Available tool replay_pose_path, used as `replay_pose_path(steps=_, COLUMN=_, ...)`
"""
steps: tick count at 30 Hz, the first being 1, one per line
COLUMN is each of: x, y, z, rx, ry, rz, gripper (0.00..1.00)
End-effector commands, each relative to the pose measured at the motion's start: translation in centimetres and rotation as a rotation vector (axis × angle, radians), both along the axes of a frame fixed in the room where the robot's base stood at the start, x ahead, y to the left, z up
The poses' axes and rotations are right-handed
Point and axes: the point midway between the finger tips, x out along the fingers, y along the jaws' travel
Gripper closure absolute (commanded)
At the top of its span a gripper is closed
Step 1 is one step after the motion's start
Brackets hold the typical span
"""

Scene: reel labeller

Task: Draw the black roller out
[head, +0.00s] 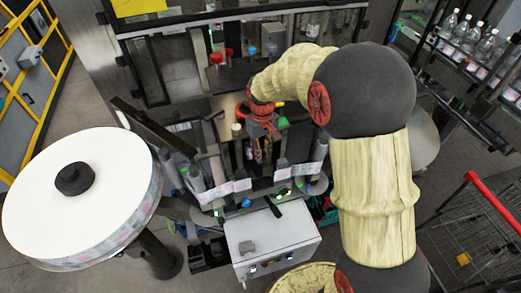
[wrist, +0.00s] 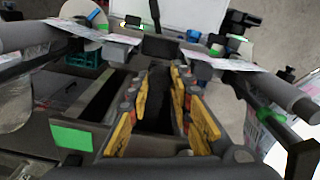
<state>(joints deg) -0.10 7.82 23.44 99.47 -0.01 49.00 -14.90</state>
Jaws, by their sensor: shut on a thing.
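My gripper (head: 262,148) reaches down into the middle of the labeller, between its two side units. In the wrist view its two fingers with yellow pads (wrist: 160,112) are shut on the black roller (wrist: 154,88), a dark bar running between them. Much of the roller is hidden by the fingers, and in the head view I cannot make it out behind my gripper. I cannot tell how far it sits in its seat.
A large white label reel (head: 110,215) stands at the left. A white control box (head: 272,240) is in front of the labeller. Label strips (head: 235,187) run close on both sides of my gripper. Bottles (head: 468,38) stand at the upper right, above a red-handled cart (head: 490,205).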

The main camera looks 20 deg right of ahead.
Motion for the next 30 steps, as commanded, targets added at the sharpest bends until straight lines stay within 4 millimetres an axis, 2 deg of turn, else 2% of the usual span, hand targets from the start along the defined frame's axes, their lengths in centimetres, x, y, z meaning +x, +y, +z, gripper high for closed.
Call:
replay_pose_path(steps=5, x=-0.3, y=0.0, z=-0.1, rx=0.000, ry=0.009, rz=0.000, gripper=1.00)
replay_pose_path(steps=6, x=-0.3, y=0.0, z=-0.1, rx=0.000, ry=0.010, rz=0.000, gripper=0.77)
replay_pose_path(steps=15, x=-0.2, y=0.0, z=-0.1, rx=0.000, ry=0.006, rz=0.000, gripper=0.60)
replay_pose_path(steps=25, x=-0.1, y=0.0, z=0.1, rx=0.000, ry=0.004, rz=0.000, gripper=0.60)
replay_pose_path(steps=30, x=0.0, y=0.0, z=2.0, rx=0.000, ry=0.002, rz=0.000, gripper=0.60)
